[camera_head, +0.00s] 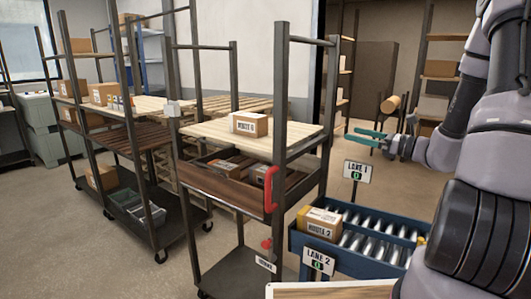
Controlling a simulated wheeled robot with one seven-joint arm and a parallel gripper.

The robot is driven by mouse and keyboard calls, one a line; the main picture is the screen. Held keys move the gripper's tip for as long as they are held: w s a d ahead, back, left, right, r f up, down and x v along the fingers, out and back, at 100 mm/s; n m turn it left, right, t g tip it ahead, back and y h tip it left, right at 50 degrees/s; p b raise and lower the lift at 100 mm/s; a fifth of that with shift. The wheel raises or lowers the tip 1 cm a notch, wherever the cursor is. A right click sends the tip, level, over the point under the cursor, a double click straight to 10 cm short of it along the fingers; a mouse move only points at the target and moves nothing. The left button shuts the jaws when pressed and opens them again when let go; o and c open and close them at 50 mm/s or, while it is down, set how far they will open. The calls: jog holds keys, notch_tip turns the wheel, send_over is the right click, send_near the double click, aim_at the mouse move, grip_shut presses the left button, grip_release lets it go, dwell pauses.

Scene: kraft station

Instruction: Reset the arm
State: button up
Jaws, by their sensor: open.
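My gripper (366,137) is at the right of the head view, at the end of my grey arm. It points left with its teal fingers apart and nothing between them. It hangs in the air above the LANE 1 sign, apart from the shelves and boxes. My forearm and a black-banded arm link fill the right edge of the view.
A cart (240,135) with a ROUTE box (248,123) on top stands in the middle. A blue roller conveyor (375,262) carries a ROUTE 2 box (320,223). The LANE 1 sign (357,171) and LANE 2 sign (318,261) stand beside it. Another loaded cart (130,148) stands left.

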jog(key=s+a+r+n+g+h, duration=0.2)
jog(key=s+a+r+n+g, duration=0.1)
jog(key=s+a+n+g, duration=0.3)
jog(key=s+a+r+n+g+h, duration=0.2)
jog(key=s+a+n+g+h, duration=0.15)
jog(key=s+n, duration=0.45)
jog(key=s+d+r+n+t+h, duration=0.5)
jog(key=s+r+n+h, duration=0.2)
jog(key=s+r, duration=0.2)
jog(key=shift+d+r+t+h, duration=0.2)
jog(key=shift+d+t+h, duration=0.1)
jog(key=shift+t+h, duration=0.05)
